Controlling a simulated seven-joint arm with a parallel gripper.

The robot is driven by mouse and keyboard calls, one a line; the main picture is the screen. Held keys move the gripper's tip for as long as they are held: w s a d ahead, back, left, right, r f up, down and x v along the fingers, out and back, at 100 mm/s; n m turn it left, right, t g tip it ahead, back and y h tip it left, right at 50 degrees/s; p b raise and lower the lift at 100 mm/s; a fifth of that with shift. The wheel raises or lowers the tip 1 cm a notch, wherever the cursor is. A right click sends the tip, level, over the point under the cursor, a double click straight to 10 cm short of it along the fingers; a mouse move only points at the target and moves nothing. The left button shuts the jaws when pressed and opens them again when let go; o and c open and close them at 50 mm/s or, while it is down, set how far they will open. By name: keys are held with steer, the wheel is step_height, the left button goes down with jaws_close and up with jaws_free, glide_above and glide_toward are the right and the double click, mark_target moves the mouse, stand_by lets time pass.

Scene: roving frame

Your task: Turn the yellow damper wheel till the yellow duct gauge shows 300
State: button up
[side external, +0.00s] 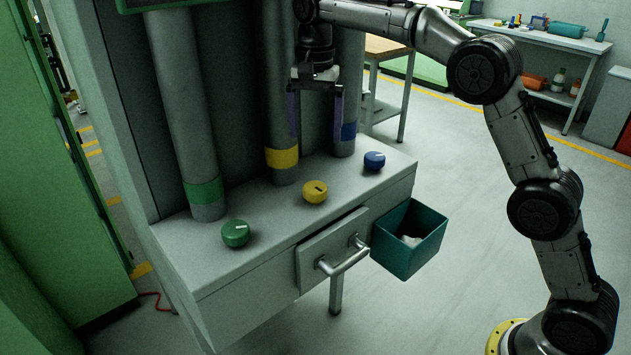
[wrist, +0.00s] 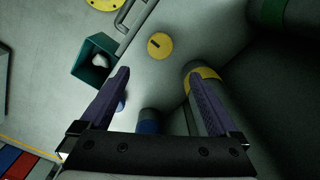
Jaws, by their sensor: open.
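The yellow damper wheel (side external: 315,192) is a round knob with a dark mark on top, on the grey bench between a green wheel and a blue wheel. It also shows in the wrist view (wrist: 159,46), beyond my fingertips. My gripper (side external: 316,133) points down, open and empty, above the bench and apart from the yellow wheel. Its two purple fingers also show in the wrist view (wrist: 157,73). The yellow-banded duct (side external: 282,158) stands behind the yellow wheel. The yellow duct gauge is not visible in either view.
The green wheel (side external: 236,233) is to the left, the blue wheel (side external: 374,161) to the right. Green- and blue-banded ducts (side external: 203,190) (side external: 345,140) flank the yellow-banded one. A drawer handle (side external: 343,258) juts from the front. A teal bin (side external: 410,240) hangs at the bench's right end.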

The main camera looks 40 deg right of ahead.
mark_target(316, 186)
step_height(316, 186, down, 13)
steer(key=shift+f, duration=0.15)
stand_by(0.4)
steer(key=c, duration=1.4)
